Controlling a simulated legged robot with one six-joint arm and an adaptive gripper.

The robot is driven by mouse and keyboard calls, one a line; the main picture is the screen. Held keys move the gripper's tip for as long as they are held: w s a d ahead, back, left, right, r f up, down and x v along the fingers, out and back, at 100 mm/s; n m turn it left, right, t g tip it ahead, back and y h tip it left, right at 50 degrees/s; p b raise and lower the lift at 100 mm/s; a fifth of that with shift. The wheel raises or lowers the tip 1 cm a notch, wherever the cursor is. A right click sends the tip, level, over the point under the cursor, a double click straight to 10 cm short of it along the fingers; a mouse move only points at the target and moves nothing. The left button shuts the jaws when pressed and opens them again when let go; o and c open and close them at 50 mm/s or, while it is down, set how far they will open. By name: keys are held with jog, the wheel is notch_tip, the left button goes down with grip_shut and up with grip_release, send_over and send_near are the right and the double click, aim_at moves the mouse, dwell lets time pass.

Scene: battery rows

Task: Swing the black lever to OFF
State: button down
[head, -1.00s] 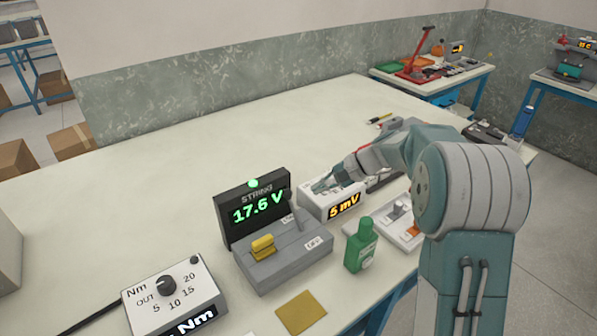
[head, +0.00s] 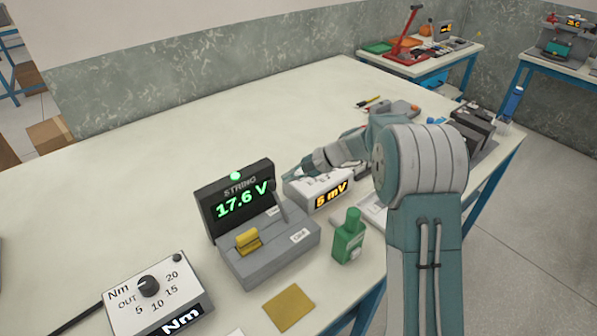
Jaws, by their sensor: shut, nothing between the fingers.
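A grey switch box (head: 262,262) with a STRING display (head: 240,204) reading 17.6 V stands on the bench. A dark lever (head: 280,205) rises from the right side of the box, leaning toward the display, its knob at the top. White labels lie beside it, one behind (head: 273,211) and one in front (head: 300,236); their words are too small to read surely. My gripper (head: 291,175) is shut and empty, just right of and behind the lever knob. I cannot tell whether it touches the knob.
A 5 mV meter (head: 312,200) stands under my gripper. A green bottle (head: 348,238) stands at the right, a torque dial box (head: 150,297) at the left.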

jog(key=x, duration=0.4)
jog(key=shift+a+f, duration=0.1)
jog(key=shift+a, duration=0.3)
jog(key=shift+d, duration=0.2)
jog(key=shift+s+d+r+y, duration=0.1)
jog(key=shift+s+r+y, duration=0.2)
jog(key=shift+s+d+r+n+t+y, duration=0.5)
jog(key=shift+s+n+t, duration=0.1)
jog(key=shift+t, duration=0.2)
jog(key=shift+s+d+r, duration=0.1)
jog(key=shift+s+r, duration=0.15)
jog(key=shift+s+d+r, duration=0.1)
jog(key=shift+s+d, duration=0.7)
jog(key=shift+s, duration=0.4)
jog(key=shift+s+d+f, duration=0.1)
jog(key=shift+s+d, duration=0.7)
jog(key=shift+s, duration=0.35)
jog(key=shift+s+d+r, duration=0.1)
jog(key=shift+s+d, duration=0.7)
jog(key=shift+s, duration=0.4)
